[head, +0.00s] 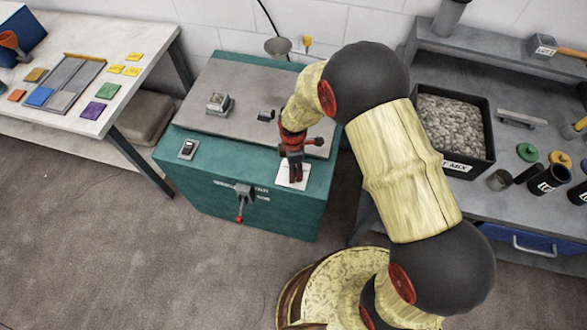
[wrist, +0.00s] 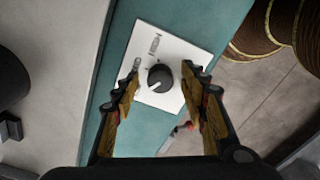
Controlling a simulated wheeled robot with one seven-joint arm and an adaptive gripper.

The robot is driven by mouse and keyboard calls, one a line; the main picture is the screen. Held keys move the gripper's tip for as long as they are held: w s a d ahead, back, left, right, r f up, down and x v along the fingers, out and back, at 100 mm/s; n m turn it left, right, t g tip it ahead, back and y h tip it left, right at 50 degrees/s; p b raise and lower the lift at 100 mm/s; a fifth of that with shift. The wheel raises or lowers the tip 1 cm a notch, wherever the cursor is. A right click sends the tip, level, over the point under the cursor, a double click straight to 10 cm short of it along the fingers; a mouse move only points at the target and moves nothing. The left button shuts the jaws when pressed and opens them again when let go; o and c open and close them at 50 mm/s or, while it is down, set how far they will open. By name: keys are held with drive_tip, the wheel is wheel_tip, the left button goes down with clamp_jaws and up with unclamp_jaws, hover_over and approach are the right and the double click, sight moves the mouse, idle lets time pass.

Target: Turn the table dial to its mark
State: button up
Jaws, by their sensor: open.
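The dial (wrist: 160,78) is a round dark knob with a pale pointer line, set on a white plate (wrist: 185,50) with printed marks. In the wrist view it lies between and beyond my open fingers. The pointer is toward the lower left of the knob in that view. My gripper (wrist: 158,92) is open, with a finger on each side of the knob; I cannot tell whether either touches it. In the head view my gripper (head: 294,176) points down over the white plate (head: 285,184) on the teal cabinet (head: 320,195), and hides the dial.
The cabinet's front has a red-tipped lever (head: 241,205); a switch (head: 187,149) sits at its left corner. A small block (head: 218,102) stands on the grey top. At right is a bench with a gravel tray (head: 484,165); at left, a table with coloured tiles (head: 94,110).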

drive_tip(key=shift+c, duration=0.8)
clamp_jaws()
drive_tip(key=shift+m, duration=0.3)
drive_tip(key=m+p, duration=0.1)
drive_tip(key=m, duration=0.3)
drive_tip(key=shift+m+p, duration=0.3)
drive_tip(key=shift+p, duration=0.05)
drive_tip(key=m+p, duration=0.1)
drive_tip(key=m, duration=0.4)
drive_tip(key=m+p, duration=0.1)
drive_tip(key=m, duration=0.5)
drive_tip(key=shift+m, duration=0.4)
drive_tip(key=m+p, duration=0.1)
drive_tip(key=m, duration=0.6)
